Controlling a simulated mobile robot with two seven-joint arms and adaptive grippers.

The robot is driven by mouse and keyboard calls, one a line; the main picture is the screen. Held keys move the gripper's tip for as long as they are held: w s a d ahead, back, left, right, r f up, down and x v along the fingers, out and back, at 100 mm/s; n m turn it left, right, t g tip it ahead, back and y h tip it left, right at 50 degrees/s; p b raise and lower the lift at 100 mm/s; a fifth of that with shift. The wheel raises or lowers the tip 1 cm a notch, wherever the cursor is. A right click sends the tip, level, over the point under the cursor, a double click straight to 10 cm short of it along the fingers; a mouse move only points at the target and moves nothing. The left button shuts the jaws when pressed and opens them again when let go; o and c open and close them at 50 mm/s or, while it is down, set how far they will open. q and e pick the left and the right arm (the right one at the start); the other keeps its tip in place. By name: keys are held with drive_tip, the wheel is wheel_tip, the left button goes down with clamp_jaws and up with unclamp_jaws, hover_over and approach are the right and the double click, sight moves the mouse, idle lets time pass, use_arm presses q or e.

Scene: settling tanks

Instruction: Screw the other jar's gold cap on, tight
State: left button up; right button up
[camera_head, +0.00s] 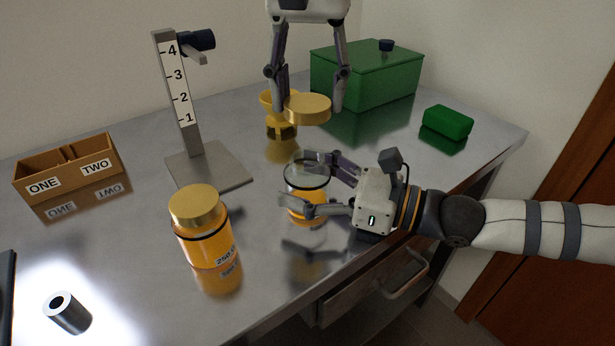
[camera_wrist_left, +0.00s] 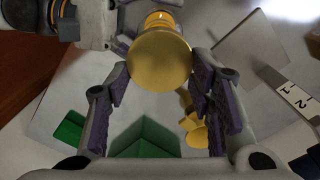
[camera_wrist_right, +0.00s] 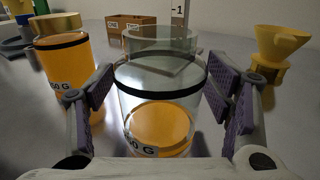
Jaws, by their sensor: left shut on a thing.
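My left gripper (camera_head: 307,100) is shut on a gold cap (camera_head: 310,110), holding it level in the air above and behind the open jar. The cap also shows between the fingers in the left wrist view (camera_wrist_left: 160,60). The open jar (camera_head: 296,207) is clear glass with orange content low inside and a dark band near its top; it stands upright on the table. My right gripper (camera_head: 308,180) is open, its fingers either side of this jar; the jar fills most of the gap in the right wrist view (camera_wrist_right: 155,95). A second jar (camera_head: 203,248) wears its gold cap (camera_head: 197,205).
A yellow funnel on a stand (camera_head: 281,131) is behind the held cap. A scaled post (camera_head: 180,90) on a grey base stands left of it. A labelled brown box (camera_head: 70,180), green chest (camera_head: 366,78), green block (camera_head: 447,122) and metal cylinder (camera_head: 68,313) also lie on the table.

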drive_tip(key=c, duration=1.4)
use_arm(q)
hover_over(309, 154)
drive_tip(key=shift+f, duration=2.45)
use_arm(e)
drive_tip(key=shift+o, duration=0.2)
use_arm(q)
drive_tip(key=shift+f, duration=0.15)
drive_tip(key=shift+f, duration=0.75)
drive_tip(key=shift+f, duration=0.6)
use_arm(e)
clamp_jaws()
